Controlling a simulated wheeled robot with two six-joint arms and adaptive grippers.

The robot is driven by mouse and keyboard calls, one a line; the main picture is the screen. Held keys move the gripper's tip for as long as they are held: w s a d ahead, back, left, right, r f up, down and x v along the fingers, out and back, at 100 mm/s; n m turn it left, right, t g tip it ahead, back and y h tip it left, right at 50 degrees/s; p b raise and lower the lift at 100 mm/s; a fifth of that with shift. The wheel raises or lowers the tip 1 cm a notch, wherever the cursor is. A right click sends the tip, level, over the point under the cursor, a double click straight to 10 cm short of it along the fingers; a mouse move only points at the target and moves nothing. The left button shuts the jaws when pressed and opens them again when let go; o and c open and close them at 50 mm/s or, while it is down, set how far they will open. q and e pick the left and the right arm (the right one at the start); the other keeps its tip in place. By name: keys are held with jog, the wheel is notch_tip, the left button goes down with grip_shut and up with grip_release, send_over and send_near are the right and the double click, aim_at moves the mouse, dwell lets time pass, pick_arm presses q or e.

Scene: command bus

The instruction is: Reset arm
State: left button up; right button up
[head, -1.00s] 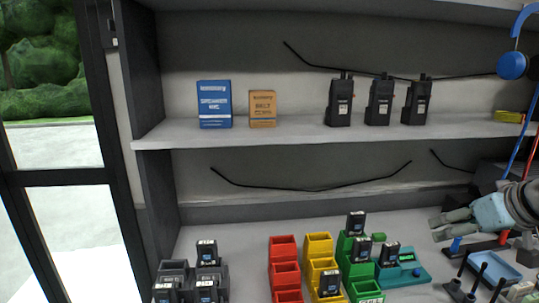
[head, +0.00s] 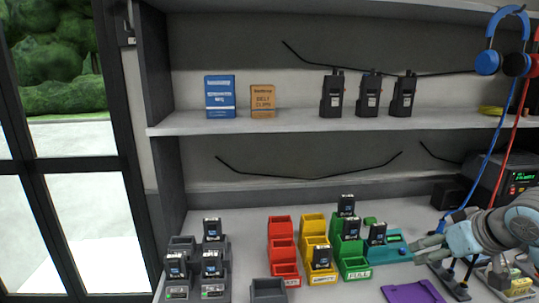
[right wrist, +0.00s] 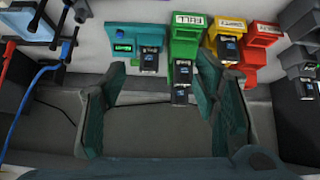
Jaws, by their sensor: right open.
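My right gripper (head: 424,248) comes in from the right in the head view, just right of the teal device (head: 391,247). In the right wrist view its two teal fingers are spread apart, and the gripper (right wrist: 160,95) holds nothing between them. The teal device also shows in the right wrist view (right wrist: 122,33), with a small lit display and a black battery (right wrist: 149,62) on it. My left gripper is not in view.
Red bins (head: 282,248), yellow bins (head: 313,225) and green bins (head: 355,267) stand on the counter left of the gripper. Black chargers with batteries (head: 178,292) stand farther left. Radios (head: 369,96) stand on the shelf. Cabled headsets (head: 488,62) hang at right.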

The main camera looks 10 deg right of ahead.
jog(key=s+a+f+n+g, duration=0.1)
jog(key=s+a+f, duration=0.3)
jog(key=f, duration=0.6)
jog(key=s+a+f+n+g, duration=0.1)
jog(key=a+f, duration=0.4)
jog(key=f, duration=0.5)
jog(key=s+a+f+m+g, duration=0.1)
jog(key=s+a+f, duration=0.2)
jog(key=s+f, duration=0.45)
jog(key=s+a+f+g, duration=0.1)
jog(key=s+a+f, duration=0.3)
jog(key=s, duration=0.7)
jog(key=s+d+f+g+b, duration=0.1)
jog(key=s+d+f+b, duration=0.15)
jog(key=f, duration=1.05)
jog(key=s+d+f+b, duration=0.1)
jog(key=f+b, duration=0.2)
jog(key=f, duration=1.1)
jog(key=s+d+f+g+b, duration=0.15)
jog(key=s+f+b, duration=0.35)
jog(key=s+f, duration=0.95)
notch_tip(320, 180, up, 14)
jog(key=a+m+p, duration=0.1)
jog(key=p, duration=1.4)
jog(key=shift+w+a+h+p, duration=0.3)
jog(key=shift+w+a, duration=0.1)
jog(key=shift+w, duration=0.05)
